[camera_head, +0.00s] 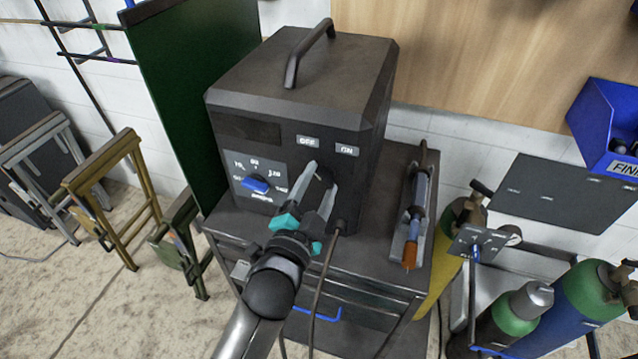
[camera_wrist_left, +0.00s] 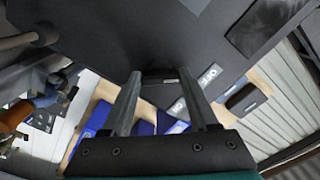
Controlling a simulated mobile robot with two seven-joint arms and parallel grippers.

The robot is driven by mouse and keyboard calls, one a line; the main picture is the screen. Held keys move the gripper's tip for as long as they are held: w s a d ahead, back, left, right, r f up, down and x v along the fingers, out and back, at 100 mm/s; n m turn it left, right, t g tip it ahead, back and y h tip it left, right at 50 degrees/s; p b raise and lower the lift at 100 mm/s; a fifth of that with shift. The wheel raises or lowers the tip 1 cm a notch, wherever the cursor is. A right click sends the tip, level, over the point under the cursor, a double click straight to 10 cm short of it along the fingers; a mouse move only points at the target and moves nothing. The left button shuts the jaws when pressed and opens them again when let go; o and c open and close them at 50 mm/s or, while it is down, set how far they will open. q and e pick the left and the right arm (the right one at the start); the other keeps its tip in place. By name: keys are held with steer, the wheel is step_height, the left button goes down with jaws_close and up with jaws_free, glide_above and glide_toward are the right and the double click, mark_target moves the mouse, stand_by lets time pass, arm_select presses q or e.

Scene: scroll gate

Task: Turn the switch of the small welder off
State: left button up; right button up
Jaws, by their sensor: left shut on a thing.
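The small welder (camera_head: 300,75) is a dark box with a top handle, standing on a dark cart. Its front has OFF and ON labels, OFF at left and ON at right, and a blue dial (camera_head: 256,184) to their left. My left gripper (camera_head: 322,176) reaches the front just below the labels. Its fingers are shut on the dark switch (camera_wrist_left: 160,75), which shows between the fingertips in the left wrist view. The fingers mostly hide the switch in the head view, and I cannot tell which label it points to. My right gripper is not in view.
A torch (camera_head: 415,215) with an orange tip lies on the cart (camera_head: 365,250) right of the welder. Gas cylinders (camera_head: 585,300) stand at the right, below a blue bin (camera_head: 605,125). A green panel (camera_head: 195,100) and folding stands (camera_head: 110,190) are at the left. A cable hangs below the welder front.

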arm_select(q)
steer(key=o, duration=1.4)
steer(key=shift+s, duration=0.1)
steer(key=b+v, duration=0.1)
steer(key=v, duration=1.4)
steer(key=shift+b, duration=0.35)
steer(key=s+a+f+n+g+y+b, duration=0.1)
steer(key=s+a+f+n+g+b, duration=0.2)
steer(key=f, duration=1.6)
steer(key=s+a+f+n+g+y+b, duration=0.15)
steer(key=f+g+b, duration=0.3)
steer(key=f, duration=1.45)
steer(key=s+a+f+n+g+y+b, duration=0.1)
steer(key=s+a+f+n+g+b, duration=0.1)
steer(key=s+f, duration=0.5)
steer(key=s+a+f+n+g+y+b, duration=0.1)
steer(key=s+a+f+n+g+b, duration=0.1)
steer(key=s+f, duration=0.6)
steer(key=s+a+f+n+g+y+b, duration=0.1)
steer(key=s+a+f+n+g+b, duration=0.1)
steer(key=s+a+f+g, duration=0.2)
steer(key=shift+s+a+f+n+g, duration=0.1)
steer(key=shift+s+a+f, duration=0.15)
steer(key=shift+s+f, duration=0.55)
steer(key=shift+s+a+f+n+g, duration=0.15)
steer(key=shift+s+f, duration=0.3)
steer(key=shift+f, duration=0.75)
steer(key=shift+s+a+f+g, duration=0.1)
steer(key=shift+s+a+f, duration=0.2)
steer(key=shift+s+f, duration=0.5)
